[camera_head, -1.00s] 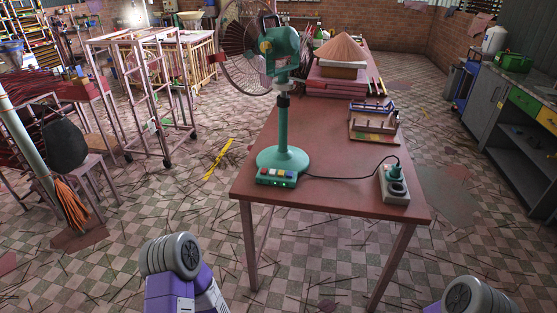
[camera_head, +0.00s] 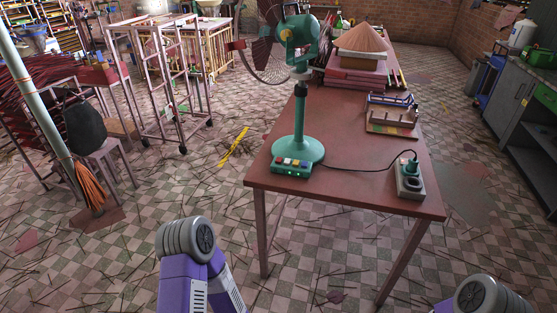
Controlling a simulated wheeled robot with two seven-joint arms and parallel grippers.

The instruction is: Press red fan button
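A teal table fan (camera_head: 298,133) stands upright near the front left corner of a brown table (camera_head: 345,186). A control box (camera_head: 291,168) at the front of its base carries a row of coloured buttons and green lights. Purple and grey links of both my arms show at the bottom of the head view, below and in front of the table. Neither gripper is in the picture.
A black cord runs from the fan to a power strip (camera_head: 409,178) at the table's right front. A wooden rack (camera_head: 391,115) and a conical hat (camera_head: 361,39) on stacked boxes sit farther back. A broom (camera_head: 88,186) and stool stand left.

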